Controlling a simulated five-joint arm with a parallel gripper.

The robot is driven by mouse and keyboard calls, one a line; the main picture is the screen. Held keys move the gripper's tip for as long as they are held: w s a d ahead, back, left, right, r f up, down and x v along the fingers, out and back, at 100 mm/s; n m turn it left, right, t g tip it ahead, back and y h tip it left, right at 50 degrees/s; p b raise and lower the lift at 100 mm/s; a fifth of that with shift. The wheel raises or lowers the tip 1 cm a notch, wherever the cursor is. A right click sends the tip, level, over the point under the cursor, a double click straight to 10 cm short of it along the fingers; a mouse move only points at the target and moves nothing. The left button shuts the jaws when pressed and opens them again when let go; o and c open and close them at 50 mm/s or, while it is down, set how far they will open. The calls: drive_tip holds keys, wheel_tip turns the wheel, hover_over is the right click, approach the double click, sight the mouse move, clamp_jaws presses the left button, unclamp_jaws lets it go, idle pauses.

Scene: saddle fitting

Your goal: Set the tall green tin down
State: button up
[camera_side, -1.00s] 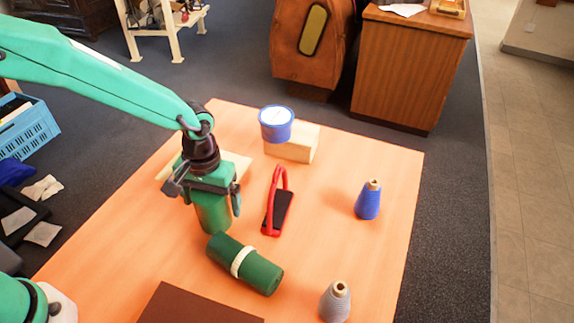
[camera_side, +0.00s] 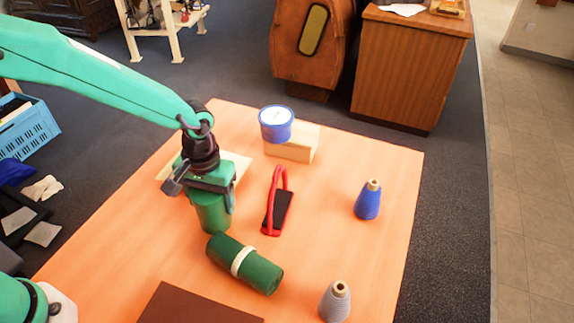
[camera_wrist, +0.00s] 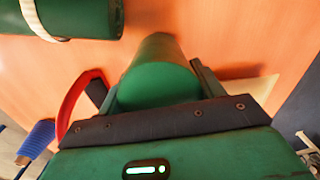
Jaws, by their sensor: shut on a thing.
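The tall green tin (camera_side: 211,214) stands upright between the jaws of my gripper (camera_side: 209,192) in the side view. My gripper is shut on it from above. The tin's base is at or very close to the orange table top; I cannot tell whether it touches. In the wrist view the tin (camera_wrist: 158,78) shows its smooth green side and end between the two fingers. The jaws hide its upper part in the side view.
A dark green roll with a cream band (camera_side: 262,275) lies close in front of the tin. A red-handled black item (camera_side: 279,210) is to the right.

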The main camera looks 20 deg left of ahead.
wheel_tip(320, 180, up, 10)
drive_tip(key=shift+f, duration=0.1)
idle(0.4)
idle(0.5)
drive_tip(key=shift+w+a, duration=0.25)
drive_tip(key=shift+a, duration=0.2)
drive_tip(key=w+a+r+m, duration=0.1)
drive_tip(key=a+r, duration=0.1)
drive_tip(key=a, duration=0.6)
drive_tip(key=w+a+r, duration=0.1)
drive_tip(key=a+r, duration=0.1)
drive_tip(key=a, duration=0.7)
drive_tip(key=shift+w+r+m, duration=0.25)
drive_tip(key=shift+w+m, duration=0.15)
